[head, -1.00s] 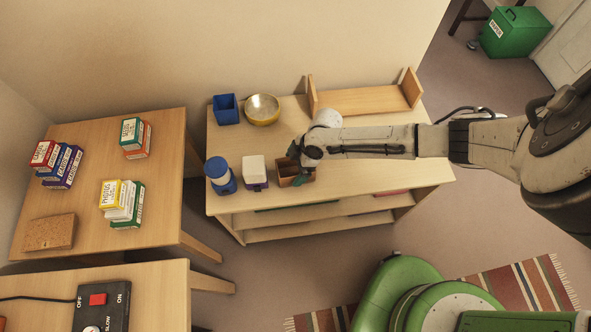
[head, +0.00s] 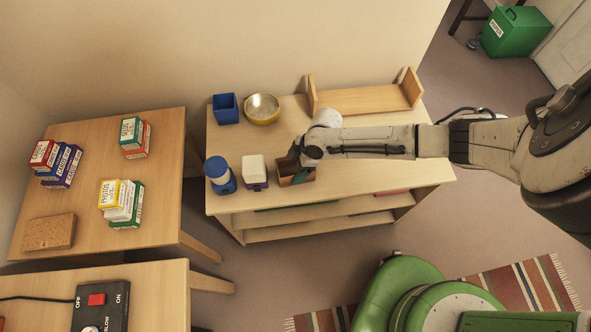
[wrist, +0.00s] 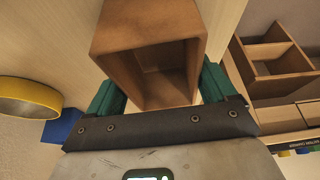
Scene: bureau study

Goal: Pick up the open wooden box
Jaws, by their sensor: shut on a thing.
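The open wooden box (head: 305,176) is at the front edge of the low shelf unit's top (head: 345,170) in the head view. In the wrist view the brown box (wrist: 125,22) has its open mouth and hollow inside showing. My gripper (wrist: 160,92) has its green fingers on either side of the box, shut on it. In the head view my gripper (head: 300,162) is at the box, and my wrist hides part of the box's back. I cannot tell whether the box touches the shelf top.
A white-and-purple container (head: 255,170) and a blue jar (head: 220,177) stand close left of the box. A blue cup (head: 226,109), a brass bowl (head: 262,109) and a wooden book rack (head: 365,99) stand behind. The shelf top's right part is clear.

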